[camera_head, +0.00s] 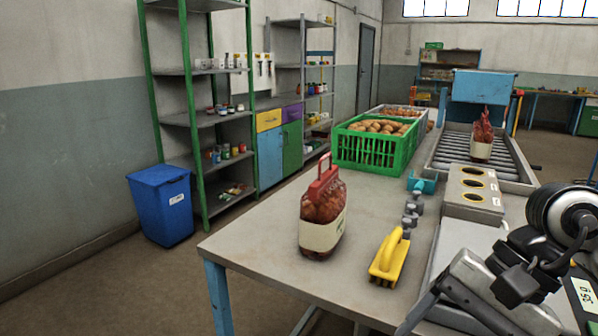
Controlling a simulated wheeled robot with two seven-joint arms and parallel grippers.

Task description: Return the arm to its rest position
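My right arm comes in at the lower right, with its black joints and a cable. My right gripper (485,292), with grey metal links, hangs over the front right of the table (270,262). Its fingertips are not clearly visible, so I cannot tell whether it is open or shut. I see nothing held in it. My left arm and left gripper are not in view. A filled red net sack (323,215) with a pale label band and a red top stands upright on the table, apart from the gripper.
A yellow-handled tool (389,258) lies left of my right gripper. A grey box with round holes (473,190) stands behind it. A green crate (365,148) of brown produce, a roller conveyor (505,165) with another sack (482,138), and a blue bin (162,205) are farther off.

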